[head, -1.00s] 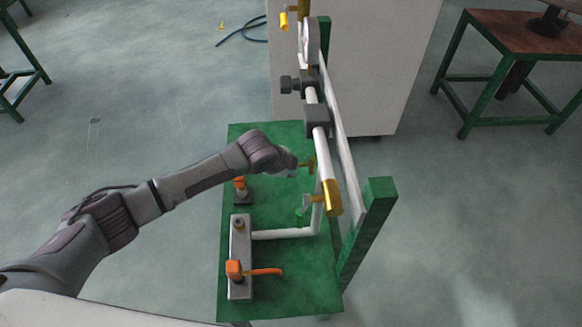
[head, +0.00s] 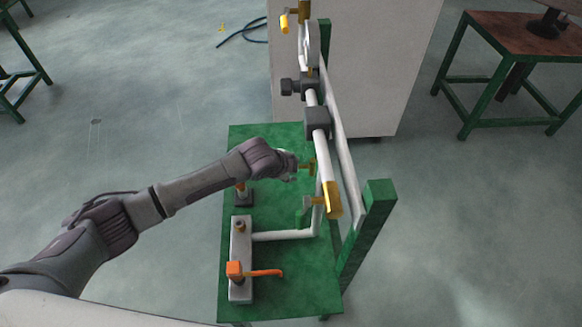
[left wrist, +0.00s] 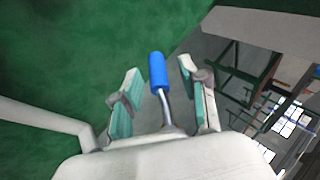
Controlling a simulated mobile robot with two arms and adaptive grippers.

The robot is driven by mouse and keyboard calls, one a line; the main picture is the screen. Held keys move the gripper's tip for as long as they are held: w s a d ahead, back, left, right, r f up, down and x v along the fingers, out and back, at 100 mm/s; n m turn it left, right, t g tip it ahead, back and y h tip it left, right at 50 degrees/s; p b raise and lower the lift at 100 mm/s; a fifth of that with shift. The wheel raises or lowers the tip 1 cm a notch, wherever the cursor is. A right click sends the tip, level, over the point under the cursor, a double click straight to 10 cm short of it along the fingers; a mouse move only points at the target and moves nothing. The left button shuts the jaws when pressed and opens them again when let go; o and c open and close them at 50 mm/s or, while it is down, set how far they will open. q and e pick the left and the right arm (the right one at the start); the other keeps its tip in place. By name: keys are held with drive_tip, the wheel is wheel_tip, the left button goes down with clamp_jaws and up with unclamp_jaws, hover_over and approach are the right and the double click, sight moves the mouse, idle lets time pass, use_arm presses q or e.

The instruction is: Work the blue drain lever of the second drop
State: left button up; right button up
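The blue drain lever (left wrist: 157,72) shows in the left wrist view as a blue sleeve on a bent metal rod. My left gripper (left wrist: 159,68) is open, with one finger on each side of the blue sleeve. Gaps show between the sleeve and both fingers. The blue lever cannot be made out there. My right gripper is in neither view.
The green table (head: 290,290) carries a grey block (head: 240,250) with an orange-handled valve (head: 236,268). A white pipe (head: 285,236) and a brass-ended pipe (head: 332,198) run close to my gripper. A green post (head: 368,225) stands at the right.

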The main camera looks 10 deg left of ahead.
use_arm(q)
drive_tip(key=v, duration=1.2)
drive_tip(key=shift+c, duration=0.3)
